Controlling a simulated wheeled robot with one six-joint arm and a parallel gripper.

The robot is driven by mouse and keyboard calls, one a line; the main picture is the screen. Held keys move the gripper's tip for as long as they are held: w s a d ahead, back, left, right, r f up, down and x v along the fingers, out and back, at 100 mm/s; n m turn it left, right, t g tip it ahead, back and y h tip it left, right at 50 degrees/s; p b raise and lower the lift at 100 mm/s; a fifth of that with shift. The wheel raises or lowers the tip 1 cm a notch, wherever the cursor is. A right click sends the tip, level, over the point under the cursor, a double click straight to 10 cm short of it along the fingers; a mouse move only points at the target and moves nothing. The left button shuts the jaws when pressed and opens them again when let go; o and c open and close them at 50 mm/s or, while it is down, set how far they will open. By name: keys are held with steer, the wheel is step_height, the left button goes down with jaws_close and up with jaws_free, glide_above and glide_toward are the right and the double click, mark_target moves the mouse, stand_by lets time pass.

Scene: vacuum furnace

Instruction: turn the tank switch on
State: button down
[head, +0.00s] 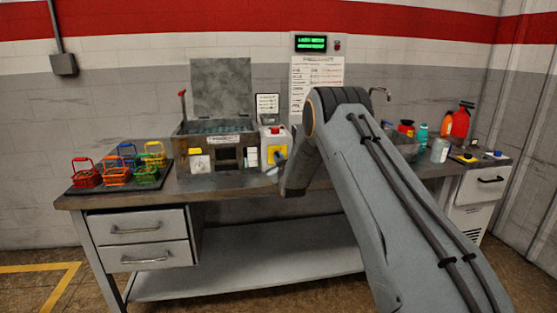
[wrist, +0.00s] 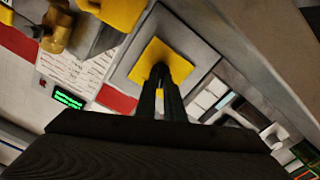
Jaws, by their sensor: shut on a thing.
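A grey tank (head: 217,126) with a raised lid stands on the bench in the head view. Right beside it is a white box with a red button (head: 275,130) and a yellow plate (head: 279,149) on its front. In the wrist view the yellow plate (wrist: 149,57) is a tilted square. My gripper (wrist: 161,72) has its two dark fingers close together against the middle of this plate, shut on the small switch there. The fingers hide most of the switch, so its position cannot be read. In the head view my arm ends just right of the box.
A black tray (head: 118,187) with several coloured baskets sits on the left of the bench. A green display (head: 311,43) hangs on the wall. Bottles and a red sprayer (head: 457,122) stand at the right.

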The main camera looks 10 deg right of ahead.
steer(key=m+b, duration=0.4)
steer(key=m, duration=0.1)
steer(key=shift+d+m, duration=0.1)
steer(key=shift+m, duration=0.2)
steer(key=m+b, duration=0.3)
steer(key=m, duration=0.3)
steer(key=shift+d+b, duration=0.15)
steer(key=shift+b, duration=0.15)
steer(key=c, duration=1.9)
jaws_free()
steer(key=shift+o, duration=0.2)
steer(key=s, duration=0.8)
steer(key=shift+b, duration=0.45)
